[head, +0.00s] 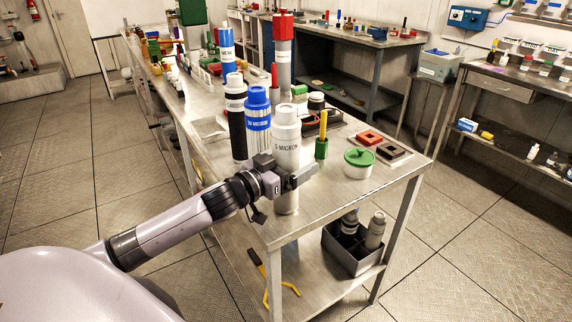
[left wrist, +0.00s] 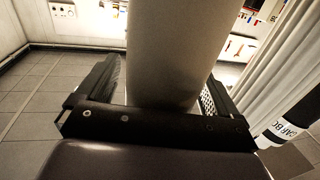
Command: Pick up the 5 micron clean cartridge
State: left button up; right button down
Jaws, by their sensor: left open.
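The white 5 micron cartridge (head: 286,146) stands upright near the front edge of the steel bench. It also fills the middle of the left wrist view (left wrist: 168,55). My left gripper (head: 297,175) is at its lower half, below the "5 MICRON" label. The jaws are open, with one finger on each side of the cartridge, as the left wrist view shows. A gap shows at the left finger; contact at the right finger is unclear. My right gripper is in neither view.
A blue-capped pleated cartridge (head: 257,121) and a black cartridge with a white label (head: 237,131) stand close behind, to the left. A green-lidded tub (head: 358,162) and a green holder (head: 321,148) stand to the right. A grey crate (head: 350,252) sits on the lower shelf.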

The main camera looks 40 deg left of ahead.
pick_arm(q)
jog(key=c, duration=1)
jog(key=shift+c, duration=0.6)
jog(key=shift+r, duration=0.1)
